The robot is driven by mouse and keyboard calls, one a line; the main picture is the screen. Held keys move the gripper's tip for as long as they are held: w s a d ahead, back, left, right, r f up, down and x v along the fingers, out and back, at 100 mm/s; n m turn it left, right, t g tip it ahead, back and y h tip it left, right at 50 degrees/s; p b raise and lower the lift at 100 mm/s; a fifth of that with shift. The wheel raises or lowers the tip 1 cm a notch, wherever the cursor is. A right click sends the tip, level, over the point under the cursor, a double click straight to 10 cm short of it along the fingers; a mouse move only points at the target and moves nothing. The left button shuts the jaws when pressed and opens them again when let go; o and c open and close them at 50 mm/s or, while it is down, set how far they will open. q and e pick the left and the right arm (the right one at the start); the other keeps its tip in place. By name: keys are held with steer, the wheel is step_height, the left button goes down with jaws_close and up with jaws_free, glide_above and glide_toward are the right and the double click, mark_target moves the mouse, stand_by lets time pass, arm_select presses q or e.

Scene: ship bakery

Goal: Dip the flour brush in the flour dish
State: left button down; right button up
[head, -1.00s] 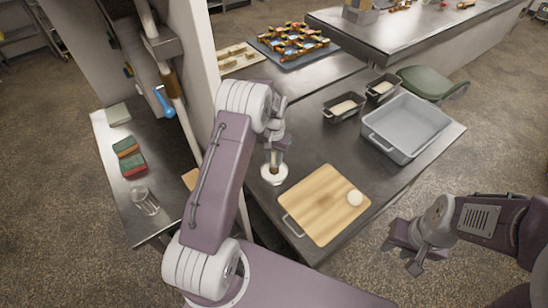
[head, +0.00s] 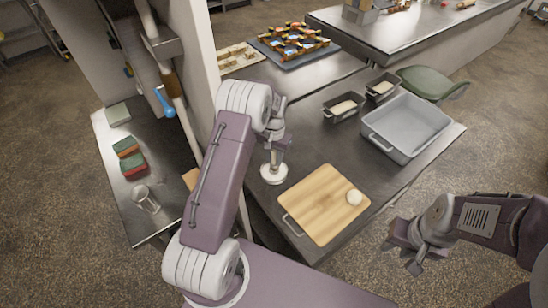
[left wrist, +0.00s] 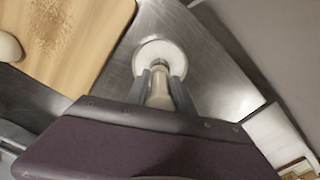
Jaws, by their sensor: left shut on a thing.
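The flour dish (head: 268,180) is a small round white dish on the steel counter, left of the cutting board. It also shows at the top middle of the left wrist view (left wrist: 144,54). My left gripper (head: 276,157) is right over the dish, pointing down. In the left wrist view its fingers (left wrist: 160,84) are shut on the pale handle of the flour brush (left wrist: 159,96). The brush's lower end is over or in the dish; its bristles are hidden, so contact with the flour cannot be told. My right gripper (head: 402,256) is open and empty, off the counter's front right edge.
The wooden cutting board (head: 318,212) bears a pale dough ball (head: 354,197) and scattered flour. Behind are two dark loaf tins (head: 341,109) and a grey tub (head: 405,130).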

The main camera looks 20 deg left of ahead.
arm_select(q)
steer(key=shift+r+p, duration=2.8)
steer(key=shift+r, duration=0.7)
steer(key=shift+f, duration=0.1)
steer(key=shift+f+b, duration=0.1)
steer(key=shift+b, duration=0.2)
steer(key=shift+w+d+b, duration=0.55)
steer(key=shift+w+b, duration=0.05)
steer(key=shift+b, duration=0.5)
steer(key=s+d+f+b, duration=0.1)
steer(key=s+d+b, duration=0.1)
steer(key=s, duration=0.5)
steer(key=s+d+f+b, duration=0.1)
steer(key=s+d+b, duration=0.1)
steer(key=s+b, duration=0.2)
steer(key=s, duration=0.3)
steer(key=shift+s+d+f+n, duration=0.15)
steer(key=shift+d+f+n, duration=0.1)
steer(key=shift+d+n, duration=0.05)
